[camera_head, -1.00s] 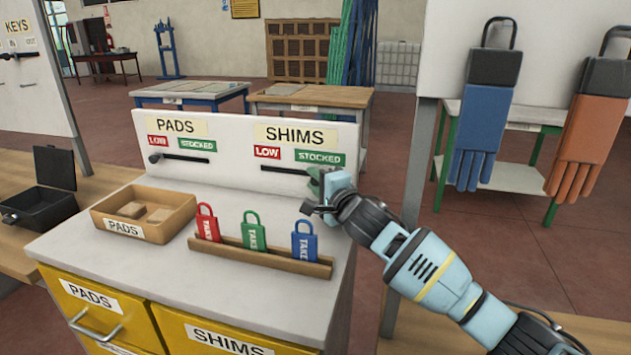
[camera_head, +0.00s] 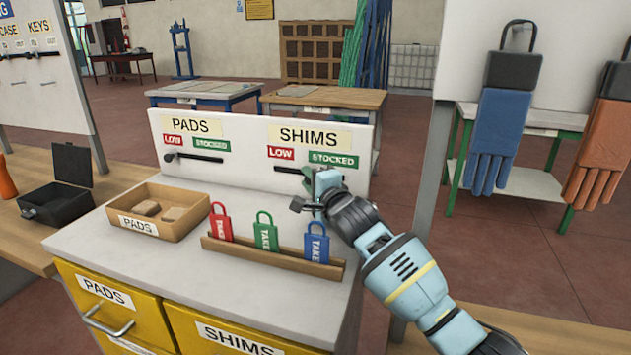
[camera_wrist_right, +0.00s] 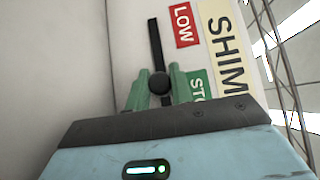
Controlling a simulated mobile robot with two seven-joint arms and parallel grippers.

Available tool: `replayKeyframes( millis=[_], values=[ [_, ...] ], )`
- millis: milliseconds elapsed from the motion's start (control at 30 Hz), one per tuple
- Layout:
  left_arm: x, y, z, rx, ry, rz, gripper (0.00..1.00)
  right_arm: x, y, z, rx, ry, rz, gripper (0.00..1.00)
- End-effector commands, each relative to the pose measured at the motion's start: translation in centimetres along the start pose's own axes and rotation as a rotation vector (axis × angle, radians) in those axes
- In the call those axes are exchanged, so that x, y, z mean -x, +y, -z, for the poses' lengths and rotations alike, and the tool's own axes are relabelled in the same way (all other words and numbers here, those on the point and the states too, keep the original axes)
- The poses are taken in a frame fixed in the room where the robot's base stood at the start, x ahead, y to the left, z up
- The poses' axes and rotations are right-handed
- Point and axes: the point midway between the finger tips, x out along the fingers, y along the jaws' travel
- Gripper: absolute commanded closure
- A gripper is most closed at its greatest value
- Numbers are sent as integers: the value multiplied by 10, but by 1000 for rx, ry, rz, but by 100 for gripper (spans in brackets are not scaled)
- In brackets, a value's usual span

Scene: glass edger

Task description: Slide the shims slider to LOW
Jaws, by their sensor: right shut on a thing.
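The shims slider is a dark slot (camera_head: 287,170) with a round black knob, on the white panel below the SHIMS label (camera_head: 308,137). The red LOW label (camera_head: 281,153) is above its left part and the green STOCKED label (camera_head: 333,160) above its right part. My right gripper (camera_head: 309,182) is at the panel. In the right wrist view its green fingers (camera_wrist_right: 152,88) are shut on the knob (camera_wrist_right: 160,84), which sits beside the near edge of the STOCKED label. Bare slot (camera_wrist_right: 154,45) runs from it toward LOW. My left gripper is not in view.
The pads slider (camera_head: 195,157) is on the same panel, to the left. Below stand a wooden PADS tray (camera_head: 185,230) and a rack (camera_head: 270,260) with red, green and blue TAKE tags. An open black case (camera_head: 55,203) lies at left.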

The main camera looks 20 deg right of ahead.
Motion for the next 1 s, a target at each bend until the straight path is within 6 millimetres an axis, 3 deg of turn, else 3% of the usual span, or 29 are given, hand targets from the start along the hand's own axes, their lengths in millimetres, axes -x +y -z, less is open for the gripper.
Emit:
replayKeyframes(
  millis=[233,267,400,733,1000],
  values=[
    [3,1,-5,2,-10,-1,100,0,-3,2,1,3,5,100],
    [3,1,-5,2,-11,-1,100,0,-3,2,1,3,5,76],
    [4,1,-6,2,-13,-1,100,0,-2,2,1,3,4,58],
    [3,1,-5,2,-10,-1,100,1,-1,2,2,1,2,58],
    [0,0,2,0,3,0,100,14,-5,17,10,4,9,58]
  ],
)
